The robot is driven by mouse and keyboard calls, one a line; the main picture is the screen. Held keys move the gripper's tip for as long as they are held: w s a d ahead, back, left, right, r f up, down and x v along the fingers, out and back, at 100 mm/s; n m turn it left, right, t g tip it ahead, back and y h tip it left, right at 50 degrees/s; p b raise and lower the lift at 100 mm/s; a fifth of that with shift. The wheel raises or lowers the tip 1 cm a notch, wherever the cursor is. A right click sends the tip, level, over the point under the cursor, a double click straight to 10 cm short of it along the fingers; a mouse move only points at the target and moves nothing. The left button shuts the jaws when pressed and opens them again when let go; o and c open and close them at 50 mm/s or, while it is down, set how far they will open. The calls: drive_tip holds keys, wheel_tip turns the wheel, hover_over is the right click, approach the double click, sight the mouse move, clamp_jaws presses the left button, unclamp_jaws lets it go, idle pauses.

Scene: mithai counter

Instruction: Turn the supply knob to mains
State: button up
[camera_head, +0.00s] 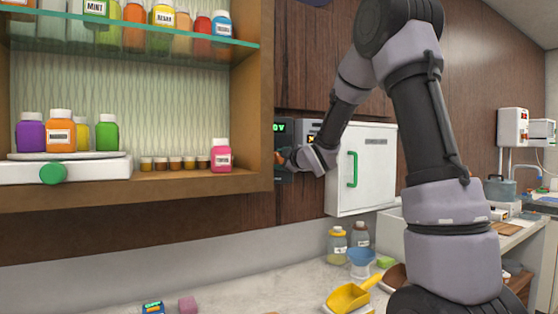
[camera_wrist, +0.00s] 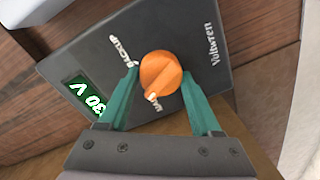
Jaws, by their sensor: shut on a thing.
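The orange supply knob (camera_wrist: 161,72) sits on a dark, tilted-looking panel (camera_wrist: 215,32) in the wrist view. My gripper (camera_wrist: 160,76) has its two teal fingers on either side of the knob, shut on it. A BACKUP label (camera_wrist: 124,50) is at the knob's upper left. Another label (camera_wrist: 152,101), starting "MA", is below it, partly hidden. The knob's ridge runs from upper right to lower left, toward that lower label. A green display (camera_wrist: 84,95) reads about 230 V. In the head view, my gripper (camera_head: 282,158) reaches the panel (camera_head: 285,132); the knob is not clear there.
A wooden shelf (camera_head: 252,120) with colored jars stands left of the panel. A white cabinet (camera_head: 374,165) with a green handle is close on the right. Below, the counter (camera_head: 260,292) holds jars, a blue funnel (camera_head: 360,257) and a yellow scoop (camera_head: 348,298).

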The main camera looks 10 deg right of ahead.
drive_tip(key=shift+a+f+n, duration=0.1)
drive_tip(key=shift+n, duration=1.7)
drive_tip(key=o, duration=1.4)
drive_tip(key=shift+c, duration=0.2)
drive_tip(key=shift+s, duration=0.15)
drive_tip(key=v, duration=1)
drive_tip(key=shift+s, duration=0.35)
